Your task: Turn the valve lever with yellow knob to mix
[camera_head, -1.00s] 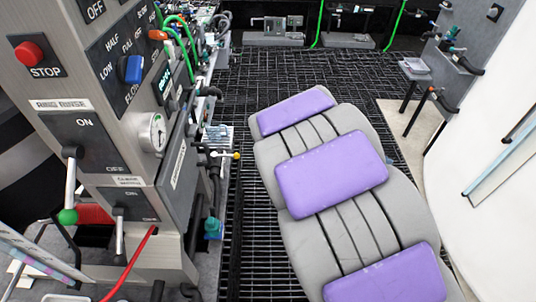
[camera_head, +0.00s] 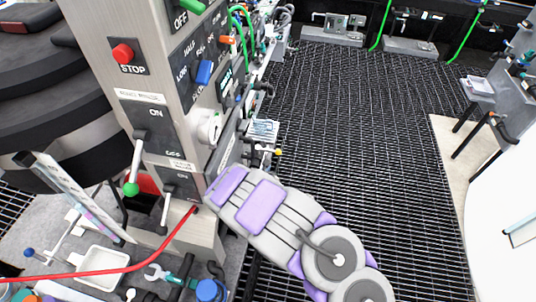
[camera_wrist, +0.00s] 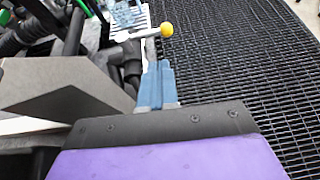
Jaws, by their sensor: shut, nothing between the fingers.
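The valve lever with the yellow knob (camera_wrist: 166,29) shows in the wrist view, above the fingertips. Its pale handle runs left from the knob, roughly sideways. In the head view the yellow knob (camera_head: 278,152) is a small spot to the right of the grey control panel. My gripper (camera_wrist: 160,68) shows in the wrist view with its blue fingers together and nothing between them. The fingertips point toward the lever, just below the handle; whether they touch it I cannot tell. In the head view my arm reaches toward the panel's lower right, and the fingers cannot be made out.
The grey control panel (camera_head: 190,60) with a red STOP button (camera_head: 122,54) and green-knobbed lever (camera_head: 131,188) stands at left. Dark pipes (camera_wrist: 125,60) and a grey block (camera_wrist: 65,85) lie left of my fingers. Open black grating (camera_head: 370,130) lies to the right.

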